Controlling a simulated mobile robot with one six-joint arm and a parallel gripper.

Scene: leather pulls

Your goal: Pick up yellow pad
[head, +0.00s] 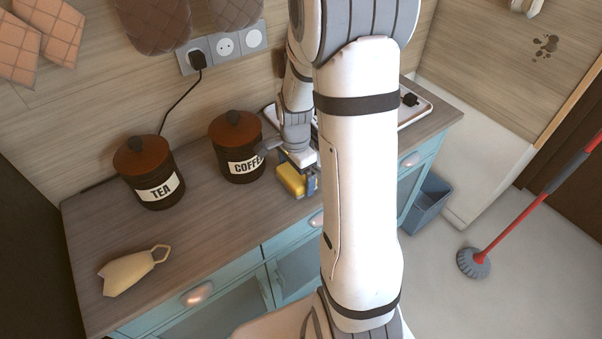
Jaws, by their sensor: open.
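The yellow pad (291,181) is on the wooden counter near its front edge, just right of the coffee canister. It looks like a small yellow block with a blue part at its right side. My gripper (290,163) is right above and behind the pad, pointing down at it. Its jaws are open. I cannot tell whether a finger touches the pad. My own arm hides the counter to the right of the pad.
A coffee canister (237,148) stands close left of my gripper, and a tea canister (149,174) farther left. A beige cloth item (130,272) lies at the front left. A white tray (417,108) sits behind my arm. The left-front counter is mostly clear.

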